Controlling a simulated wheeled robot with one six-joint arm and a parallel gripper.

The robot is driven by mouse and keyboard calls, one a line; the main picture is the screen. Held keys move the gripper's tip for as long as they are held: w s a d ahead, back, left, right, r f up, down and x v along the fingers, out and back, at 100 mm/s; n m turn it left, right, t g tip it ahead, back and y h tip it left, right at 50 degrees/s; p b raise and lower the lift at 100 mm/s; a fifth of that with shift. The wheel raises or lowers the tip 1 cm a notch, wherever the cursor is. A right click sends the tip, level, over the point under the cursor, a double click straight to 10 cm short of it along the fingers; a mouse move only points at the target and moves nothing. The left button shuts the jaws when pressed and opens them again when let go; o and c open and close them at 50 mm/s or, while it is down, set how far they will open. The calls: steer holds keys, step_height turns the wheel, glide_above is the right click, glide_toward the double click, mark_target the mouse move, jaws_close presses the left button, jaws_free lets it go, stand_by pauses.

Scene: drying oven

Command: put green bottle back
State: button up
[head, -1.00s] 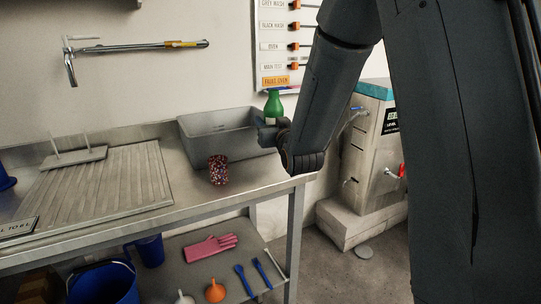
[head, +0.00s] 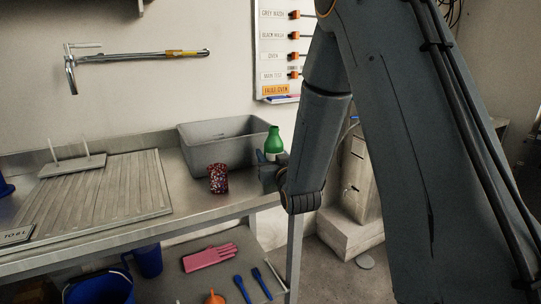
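The green bottle (head: 273,141) is upright beside the right end of the grey bin, with a pale band low on its body. My gripper (head: 269,168) is at the bottle's lower part, near the bench's right end. The wrist hides part of the gripper and the base of the bottle. The bottle appears held in it, since both have shifted together. The fingertips are too small and hidden to see clearly.
A grey bin (head: 205,127) stands at the back of the metal bench. A dark speckled cup (head: 218,178) stands in front of it. A ribbed drainboard (head: 95,195) fills the left. A pink glove (head: 209,257) and blue tools lie on the lower shelf.

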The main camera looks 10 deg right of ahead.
steer(key=o, duration=1.2)
steer(key=shift+f, duration=0.1)
steer(key=shift+o, duration=0.2)
steer(key=s, duration=0.8)
steer(key=s+d, duration=0.1)
steer(key=s, duration=0.3)
steer(key=shift+r, duration=0.2)
steer(key=shift+s, duration=0.1)
